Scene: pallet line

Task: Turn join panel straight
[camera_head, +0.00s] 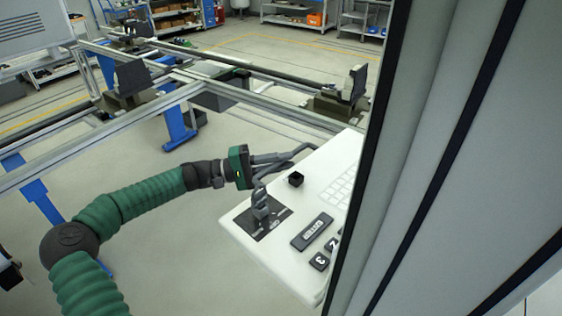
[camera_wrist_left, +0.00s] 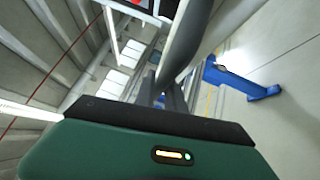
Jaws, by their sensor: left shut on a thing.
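The join panel (camera_head: 322,172) is a white slanted console in the right half of the head view. It carries a keyboard, a black square knob, dark labelled keys and a grey lever (camera_head: 262,206) on a black plate. The panel sits turned at an angle, its right part hidden behind a large grey column. My left gripper (camera_head: 290,156) reaches from the left to the panel's far left edge and is shut on a grey bar-like part there. In the left wrist view the fingers (camera_wrist_left: 170,95) meet a grey bar (camera_wrist_left: 184,42). My right gripper is not in view.
The tall grey column (camera_head: 440,150) blocks the right side. Metal conveyor rails (camera_head: 130,120) with dark blocks and blue legs run behind my left arm. Shelves (camera_head: 295,15) stand at the back. Grey floor left of the panel is open.

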